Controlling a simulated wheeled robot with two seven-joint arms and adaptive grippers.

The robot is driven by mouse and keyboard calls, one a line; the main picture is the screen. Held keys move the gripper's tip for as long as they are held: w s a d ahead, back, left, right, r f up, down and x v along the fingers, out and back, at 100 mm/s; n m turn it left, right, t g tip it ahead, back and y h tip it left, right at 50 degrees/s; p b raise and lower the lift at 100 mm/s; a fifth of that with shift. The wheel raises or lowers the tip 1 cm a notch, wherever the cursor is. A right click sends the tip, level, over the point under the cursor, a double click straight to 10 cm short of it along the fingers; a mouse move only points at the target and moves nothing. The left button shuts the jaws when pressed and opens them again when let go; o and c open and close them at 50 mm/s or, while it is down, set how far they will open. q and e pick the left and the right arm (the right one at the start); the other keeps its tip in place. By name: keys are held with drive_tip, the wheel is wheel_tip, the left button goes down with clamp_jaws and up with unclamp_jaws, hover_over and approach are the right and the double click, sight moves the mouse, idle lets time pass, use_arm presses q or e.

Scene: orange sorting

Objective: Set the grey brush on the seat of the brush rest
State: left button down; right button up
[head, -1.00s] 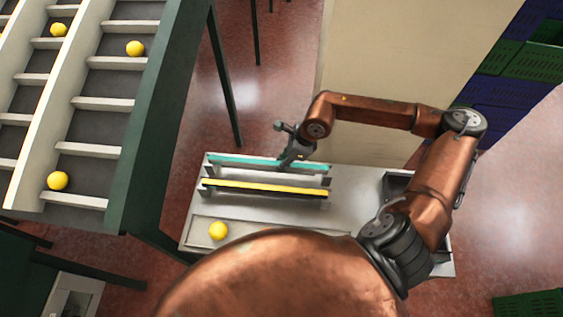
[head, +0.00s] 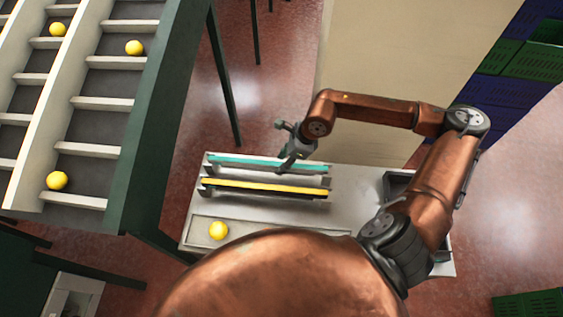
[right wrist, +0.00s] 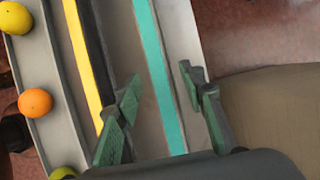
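Two long bars lie side by side on the light table (head: 345,215): a teal-topped one (head: 245,162) and a yellow-topped one with a dark side (head: 262,187). Dark brackets show at their ends. No plainly grey brush stands out; I cannot tell which bar is the brush or which bracket is its rest. My right gripper (head: 284,165) is at the right end of the teal bar. In the right wrist view my right gripper (right wrist: 163,108) is open, with the teal strip (right wrist: 158,70) running between its fingers, apparently untouched. My left gripper is not in view.
A trough at the table's front holds a yellow ball (head: 218,231) and an orange ball (right wrist: 35,102). A slatted conveyor (head: 105,104) with yellow balls stands left. A beige block (head: 400,60) stands behind my arm. Green and blue crates (head: 498,92) are at far right.

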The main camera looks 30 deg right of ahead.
drive_tip(key=v, duration=1.1)
drive_tip(key=shift+s, duration=0.1)
